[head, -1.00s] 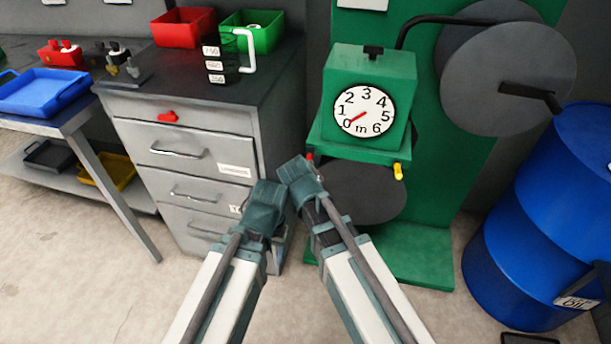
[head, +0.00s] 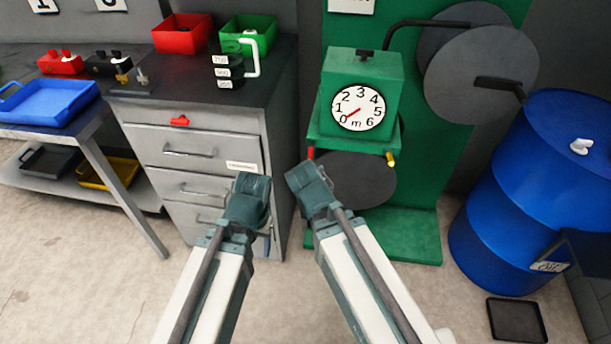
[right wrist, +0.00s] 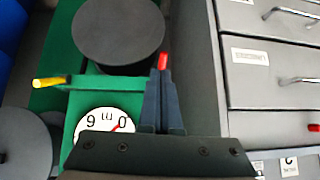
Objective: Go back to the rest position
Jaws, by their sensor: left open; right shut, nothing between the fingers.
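My left gripper (head: 247,200) is in front of the grey drawer cabinet (head: 205,150) in the head view, open, with its fingers mostly hidden behind its wrist. My right gripper (head: 312,188) is just right of it, in front of the base of the green dial machine (head: 388,75). The two grippers are apart. In the right wrist view the right gripper's dark fingers (right wrist: 163,95) are together with nothing between them. A red-tipped peg (right wrist: 162,62) of the machine shows by the fingertips; I cannot tell whether they touch.
A blue barrel (head: 535,190) stands at the right, with a black tray (head: 516,320) on the floor before it. A table with a blue tray (head: 48,102) is at the left. Floor in front is clear.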

